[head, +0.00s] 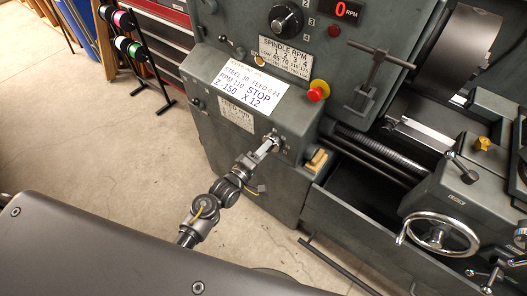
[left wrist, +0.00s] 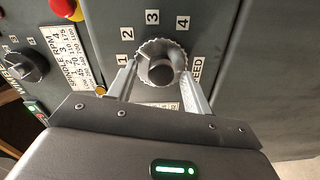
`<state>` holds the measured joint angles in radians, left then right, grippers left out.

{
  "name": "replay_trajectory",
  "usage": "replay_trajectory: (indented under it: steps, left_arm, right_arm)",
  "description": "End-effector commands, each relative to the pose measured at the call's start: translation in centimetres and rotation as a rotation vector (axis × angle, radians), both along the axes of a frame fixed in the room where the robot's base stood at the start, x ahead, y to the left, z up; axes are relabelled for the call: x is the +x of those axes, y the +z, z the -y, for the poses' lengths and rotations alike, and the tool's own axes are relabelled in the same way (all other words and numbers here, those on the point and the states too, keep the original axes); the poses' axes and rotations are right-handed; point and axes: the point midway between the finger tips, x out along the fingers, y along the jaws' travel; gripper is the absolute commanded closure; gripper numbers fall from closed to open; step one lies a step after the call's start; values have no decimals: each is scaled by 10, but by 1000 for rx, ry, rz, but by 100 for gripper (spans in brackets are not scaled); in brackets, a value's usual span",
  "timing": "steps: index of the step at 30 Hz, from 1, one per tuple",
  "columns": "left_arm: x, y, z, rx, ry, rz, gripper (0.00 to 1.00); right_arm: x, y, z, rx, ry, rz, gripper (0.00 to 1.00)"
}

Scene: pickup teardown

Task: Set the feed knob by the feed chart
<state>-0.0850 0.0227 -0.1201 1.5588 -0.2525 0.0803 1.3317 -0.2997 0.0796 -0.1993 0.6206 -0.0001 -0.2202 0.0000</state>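The feed knob (left wrist: 160,62) is a grey, ribbed round knob with a raised bar, ringed by labels 1 to 4 and the word FEED, partly covered. My left gripper (left wrist: 161,72) has one finger on each side of it, tips at its rim; contact is unclear. In the head view my left gripper (head: 268,143) reaches the lathe front and mostly hides the knob. The feed chart (head: 237,115) is a small pale plate left of the gripper, too small to read. A white card (head: 245,88) above reads STEEL 30, FEED 0.24, RPM 110, STOP Z-150, X 12.
A red stop button (head: 318,90) sits right above the gripper. The spindle knob (head: 286,19) and spindle chart (head: 285,58) are higher, beside a red 0 RPM display (head: 346,10). A handwheel (head: 440,234) stands at right. Floor at left is open.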

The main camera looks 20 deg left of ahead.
Motion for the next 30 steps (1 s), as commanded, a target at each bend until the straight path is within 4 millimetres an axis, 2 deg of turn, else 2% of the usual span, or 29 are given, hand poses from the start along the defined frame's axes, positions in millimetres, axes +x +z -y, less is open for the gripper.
replay_trajectory:
  steps: [7, 10, 22, 30]
  left_arm:
    - [-2, -1, 0, 1, -2, -2, 50]
    - [-9, -2, -3, 2, -1, -4, 50]
    - [-78, -1, -30, 1, -1, -3, 50]
    - [-100, 1, -39, 1, -1, -2, 50]
  right_arm:
    - [0, 0, -2, 3, -1, 0, 50]
    - [0, -1, -2, 3, 0, 0, 50]
    - [0, -11, -2, 2, 0, 0, 50]
    - [-1, -13, 1, -1, 2, -1, 50]
